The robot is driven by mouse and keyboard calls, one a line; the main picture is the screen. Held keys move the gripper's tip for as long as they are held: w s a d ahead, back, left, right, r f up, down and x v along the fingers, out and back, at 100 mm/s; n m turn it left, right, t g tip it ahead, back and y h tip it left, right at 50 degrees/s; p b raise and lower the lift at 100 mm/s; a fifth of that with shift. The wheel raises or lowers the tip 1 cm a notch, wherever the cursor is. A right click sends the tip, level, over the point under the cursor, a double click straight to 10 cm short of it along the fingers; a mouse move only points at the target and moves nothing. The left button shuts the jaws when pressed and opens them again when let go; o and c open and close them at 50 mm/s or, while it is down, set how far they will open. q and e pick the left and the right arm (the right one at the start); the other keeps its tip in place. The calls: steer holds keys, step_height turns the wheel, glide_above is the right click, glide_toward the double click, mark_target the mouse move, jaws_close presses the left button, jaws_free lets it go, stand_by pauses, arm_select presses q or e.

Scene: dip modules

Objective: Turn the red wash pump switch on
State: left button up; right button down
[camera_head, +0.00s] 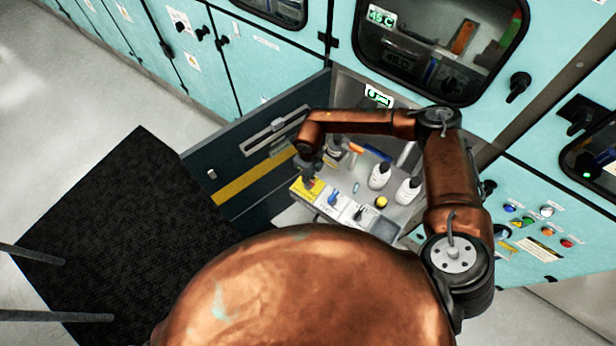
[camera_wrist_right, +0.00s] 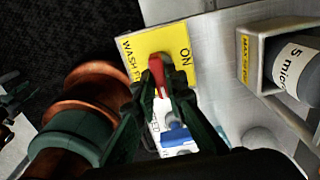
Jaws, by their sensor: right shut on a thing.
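The red wash pump switch (camera_wrist_right: 157,72) stands on a yellow plate (camera_wrist_right: 158,43) lettered "WASH P…" and "ON" in the right wrist view. My right gripper (camera_wrist_right: 163,84) is shut on the red lever, with one finger on each side of it. The fingers hide the lever's lower part. In the head view, my right gripper (camera_head: 310,176) reaches down over the yellow plate (camera_head: 300,190), and the red lever cannot be made out there. My left gripper is not in view.
A blue switch (camera_wrist_right: 176,136) sits on a white plate beside the yellow one. An open dark door (camera_head: 262,150) with a yellow stripe stands left. A black mat (camera_head: 125,220) covers the floor.

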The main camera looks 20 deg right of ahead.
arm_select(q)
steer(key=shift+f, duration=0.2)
arm_select(e)
steer(key=shift+n, duration=0.3)
steer(key=n+b, duration=0.2)
steer(key=n, duration=0.1)
steer(key=shift+f+n, duration=0.1)
steer(key=shift+n, duration=0.3)
steer(key=n+b, duration=0.2)
steer(key=n, duration=0.2)
steer(key=shift+n+b, duration=0.3)
steer(key=n+b, duration=0.2)
steer(key=n, duration=0.2)
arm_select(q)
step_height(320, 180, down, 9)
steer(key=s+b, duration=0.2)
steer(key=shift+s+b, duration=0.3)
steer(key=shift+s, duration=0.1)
arm_select(e)
steer(key=n, duration=0.4)
steer(key=shift+n, duration=0.3)
steer(key=c, duration=2)
jaws_free()
steer(key=shift+o, duration=0.2)
